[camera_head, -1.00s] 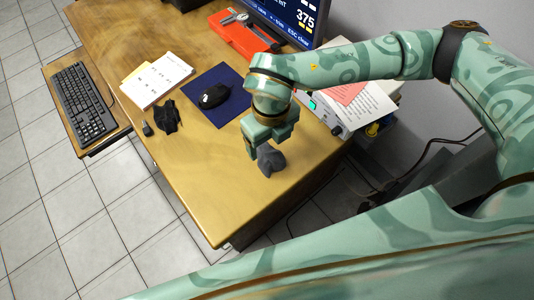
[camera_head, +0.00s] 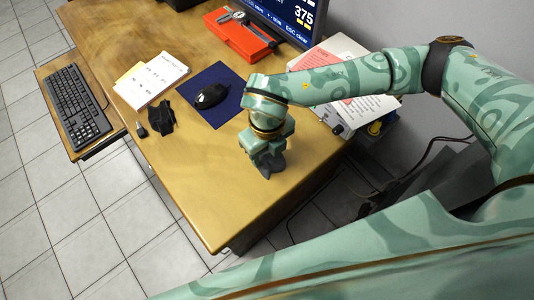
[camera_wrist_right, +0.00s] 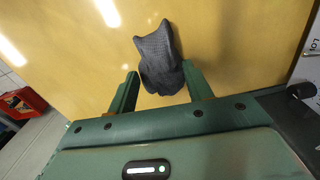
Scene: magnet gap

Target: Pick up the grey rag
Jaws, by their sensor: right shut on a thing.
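The grey rag (camera_head: 272,168) is a small crumpled dark-grey cloth near the front right part of the wooden desk. My right gripper (camera_head: 266,158) points down over it and hides part of it. In the right wrist view the rag (camera_wrist_right: 161,58) sits between the two green fingers and sticks out past their tips. The right gripper is shut on it. The rag seems to be at the desk top; I cannot tell whether it is clear of the surface. My left gripper is not in view.
A black crumpled cloth (camera_head: 161,117) lies left of a blue mat (camera_head: 224,117) with a black mouse (camera_head: 211,96). Papers (camera_head: 158,78), a red case (camera_head: 238,38) and a monitor (camera_head: 290,18) stand farther back. The desk's front left part is clear.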

